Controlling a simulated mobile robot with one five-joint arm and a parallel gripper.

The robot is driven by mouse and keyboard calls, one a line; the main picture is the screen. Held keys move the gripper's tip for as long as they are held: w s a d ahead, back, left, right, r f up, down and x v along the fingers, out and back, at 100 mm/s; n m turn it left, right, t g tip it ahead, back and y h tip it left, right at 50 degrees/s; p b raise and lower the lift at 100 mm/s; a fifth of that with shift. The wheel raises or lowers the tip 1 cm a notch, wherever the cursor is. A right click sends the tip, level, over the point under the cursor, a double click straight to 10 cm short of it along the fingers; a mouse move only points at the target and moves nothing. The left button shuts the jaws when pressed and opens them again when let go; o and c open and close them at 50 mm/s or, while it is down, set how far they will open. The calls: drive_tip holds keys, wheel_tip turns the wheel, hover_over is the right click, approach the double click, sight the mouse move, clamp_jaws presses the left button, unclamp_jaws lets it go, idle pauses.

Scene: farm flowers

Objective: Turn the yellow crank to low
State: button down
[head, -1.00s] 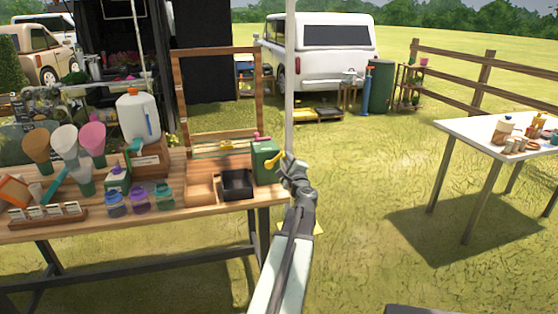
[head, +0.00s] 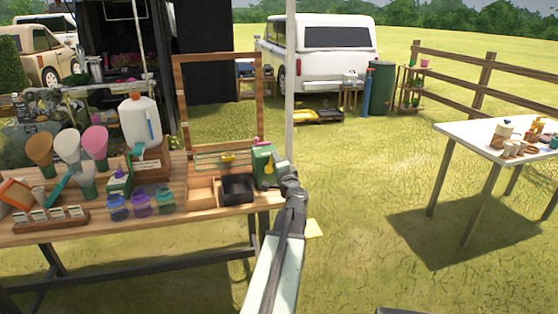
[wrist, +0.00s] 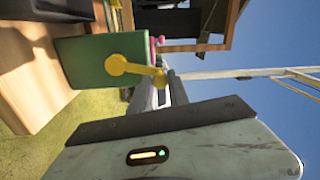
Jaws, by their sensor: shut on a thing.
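The yellow crank (head: 269,170) is on the face of a green box (head: 263,151) at the right end of the wooden table. In the wrist view the crank (wrist: 136,67) shows a round hub on the green box (wrist: 88,62) and an arm reaching to a small end knob. My gripper (head: 281,168) is right at the crank, shut on its knob end. The wrist view shows the gripper (wrist: 170,82) meeting that end; part of the grip is hidden behind the gripper's grey body. I cannot make out a low mark on the box.
A black tray (head: 238,189) and a wooden tray (head: 201,192) sit left of the box on the wooden table (head: 185,168). Several coloured bottles stand further left. A white pole (head: 290,90) rises behind my gripper.

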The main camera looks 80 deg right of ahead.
idle(0.4)
drive_tip(key=c, duration=1.3)
unclamp_jaws()
drive_tip(key=shift+f, duration=0.1)
drive_tip(key=shift+o, duration=0.2)
drive_tip(key=v, duration=0.7)
drive_tip(key=shift+s+a, duration=0.15)
drive_tip(key=shift+a, duration=0.2)
